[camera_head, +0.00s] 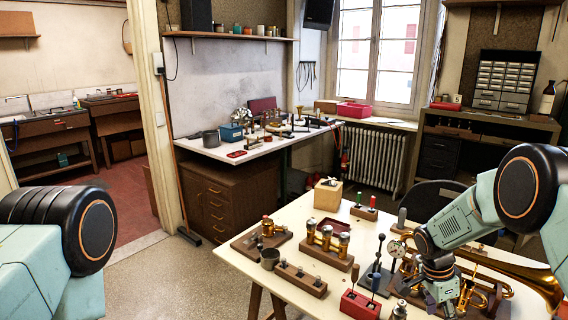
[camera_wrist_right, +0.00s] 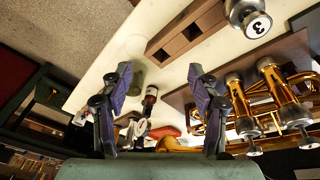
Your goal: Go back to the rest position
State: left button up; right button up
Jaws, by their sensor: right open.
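My right gripper (camera_head: 442,298) hangs over the right part of the cream workbench (camera_head: 245,262), above the brass trumpet (camera_head: 530,275). In the right wrist view its two dark fingers (camera_wrist_right: 160,100) are spread apart with nothing held between them. The trumpet's brass valves (camera_wrist_right: 284,95) are right of the fingers in that view. My left arm shows only as a link at the left edge of the head view; its gripper is out of frame.
Open floor (camera_head: 170,275) lies left of the bench.

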jog(key=s+a+f+n+y+b, duration=0.2)
jog(key=s+a+f+n+b, duration=0.3)
jog(key=s+f, duration=0.5)
jog(key=s+a+f+n+y+b, duration=0.1)
jog(key=s+a+f+n+b, duration=0.1)
jog(key=s+a+f+n, duration=0.5)
jog(key=s+a+f+n+b, duration=0.1)
jog(key=s+f+n+b, duration=0.1)
jog(key=s, duration=0.8)
jog(key=s+a+f+n+t+b, duration=0.1)
jog(key=s+f+n+b, duration=0.1)
jog(key=s, duration=0.8)
jog(key=shift+a+f+n+b, duration=0.35)
jog(key=shift+f+n+b, duration=0.1)
jog(key=shift+b, duration=0.1)
jog(key=shift+s, duration=0.15)
